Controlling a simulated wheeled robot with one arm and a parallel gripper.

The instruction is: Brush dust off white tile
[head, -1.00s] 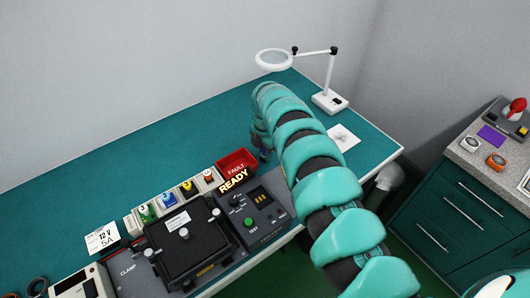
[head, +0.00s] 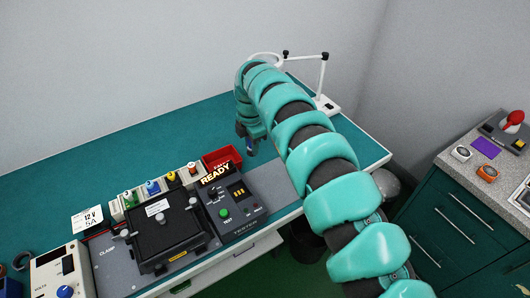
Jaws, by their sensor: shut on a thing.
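My gripper (head: 251,146) hangs at the end of my teal arm, above the bench just right of the red bin. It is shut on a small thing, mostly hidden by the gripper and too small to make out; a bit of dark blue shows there. The white tile is not visible now; my arm covers the part of the bench where it lay, right of the arm and in front of the magnifier lamp. No dust can be seen.
A red bin (head: 221,157) stands behind the tester (head: 238,207), which reads READY. The clamp fixture (head: 165,240) is to its left. A magnifier lamp (head: 325,78) stands at the back right. The bench top (head: 130,150) is clear at back left.

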